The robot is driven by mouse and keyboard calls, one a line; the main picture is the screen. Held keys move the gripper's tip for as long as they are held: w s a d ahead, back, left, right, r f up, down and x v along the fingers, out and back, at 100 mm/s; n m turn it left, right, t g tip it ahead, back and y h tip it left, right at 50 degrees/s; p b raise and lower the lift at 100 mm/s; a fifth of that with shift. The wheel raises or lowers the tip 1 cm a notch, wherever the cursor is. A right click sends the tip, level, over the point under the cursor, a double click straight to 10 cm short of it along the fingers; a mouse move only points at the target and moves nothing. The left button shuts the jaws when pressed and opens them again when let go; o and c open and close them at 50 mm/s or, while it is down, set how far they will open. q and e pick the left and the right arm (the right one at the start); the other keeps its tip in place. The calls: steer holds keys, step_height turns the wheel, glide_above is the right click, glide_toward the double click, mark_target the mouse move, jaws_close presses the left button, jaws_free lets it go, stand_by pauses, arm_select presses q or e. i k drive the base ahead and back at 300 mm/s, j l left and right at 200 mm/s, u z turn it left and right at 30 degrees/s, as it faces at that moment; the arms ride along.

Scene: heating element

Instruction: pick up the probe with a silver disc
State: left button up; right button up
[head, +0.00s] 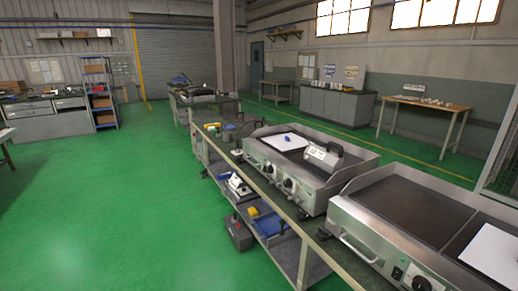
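I cannot make out a probe with a silver disc for certain. A grey-white meter-like device with dark digits (323,153) sits on the nearer-left steel griddle (335,180). A tiny blue item (287,138) rests on a white sheet (277,142) on the same griddle; its shape is too small to tell. Neither of my grippers is in view.
A second griddle (415,225) stands at the lower right with a white sheet (494,254) on it. The long workbench (275,199) has a lower shelf holding tools. The green floor (110,205) to the left is open. A grey pillar (224,50) stands behind.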

mark_target(238, 151)
steer(key=i+j+z, duration=0.2)
steer(key=z, duration=0.25)
steer(key=i+j+z, duration=0.15)
steer(key=z, duration=0.3)
steer(key=i+j+z, duration=0.1)
steer(key=j+z, duration=0.35)
